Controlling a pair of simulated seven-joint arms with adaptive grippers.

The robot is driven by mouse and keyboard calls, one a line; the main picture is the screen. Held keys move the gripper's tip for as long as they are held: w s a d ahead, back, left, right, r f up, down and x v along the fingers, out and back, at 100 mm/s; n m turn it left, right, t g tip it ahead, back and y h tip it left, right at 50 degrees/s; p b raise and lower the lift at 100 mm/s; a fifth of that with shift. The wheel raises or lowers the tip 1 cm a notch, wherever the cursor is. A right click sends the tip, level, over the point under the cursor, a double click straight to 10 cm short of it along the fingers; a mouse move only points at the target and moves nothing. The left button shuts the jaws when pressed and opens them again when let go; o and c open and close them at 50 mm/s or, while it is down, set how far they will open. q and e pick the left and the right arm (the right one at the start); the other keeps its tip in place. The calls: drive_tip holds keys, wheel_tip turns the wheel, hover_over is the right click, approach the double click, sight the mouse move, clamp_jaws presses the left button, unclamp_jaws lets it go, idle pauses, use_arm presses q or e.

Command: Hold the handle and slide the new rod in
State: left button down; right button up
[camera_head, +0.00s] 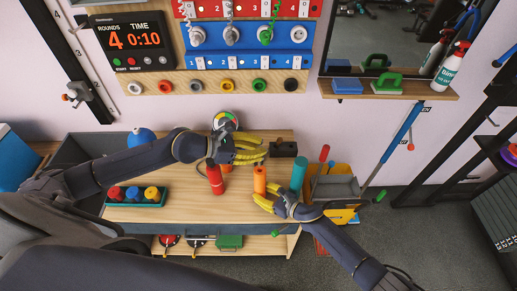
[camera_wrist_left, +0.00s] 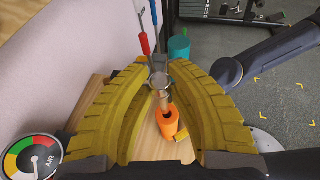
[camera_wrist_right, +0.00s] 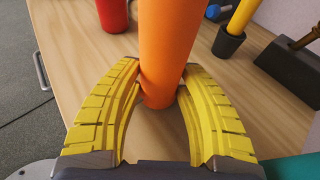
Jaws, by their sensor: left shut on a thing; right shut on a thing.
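The orange handle (camera_head: 260,181) stands upright on the wooden table (camera_head: 180,213); its open top hole (camera_wrist_left: 167,117) shows in the left wrist view. My right gripper (camera_head: 263,196) is shut around the handle's lower part; in the right wrist view its yellow fingers touch both sides of the orange cylinder (camera_wrist_right: 166,45). My left gripper (camera_head: 265,152) is above the handle, shut on a thin rod (camera_wrist_left: 161,83) with a grey top. The rod's lower end is near the hole; I cannot tell whether it is inside. In the head view the fingers hide the rod.
A red cylinder (camera_head: 215,180) stands left of the handle and a teal cylinder (camera_head: 298,174) right. A dark block (camera_head: 284,149) lies behind. A round gauge (camera_head: 225,120) is at the back. A yellow rod in a black cup (camera_wrist_right: 230,41) shows in the right wrist view.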

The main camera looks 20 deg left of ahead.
sight(259, 168)
use_arm(q)
drive_tip(key=shift+d+f, duration=0.1)
drive_tip(key=shift+f, duration=4.25)
use_arm(e)
drive_tip(key=shift+f, duration=0.15)
use_arm(q)
drive_tip(key=c, duration=1.2)
unclamp_jaws()
drive_tip(key=v, duration=1.2)
use_arm(e)
drive_tip(key=o, duration=1)
drive_tip(key=shift+o, duration=0.3)
drive_tip(key=shift+d, duration=0.1)
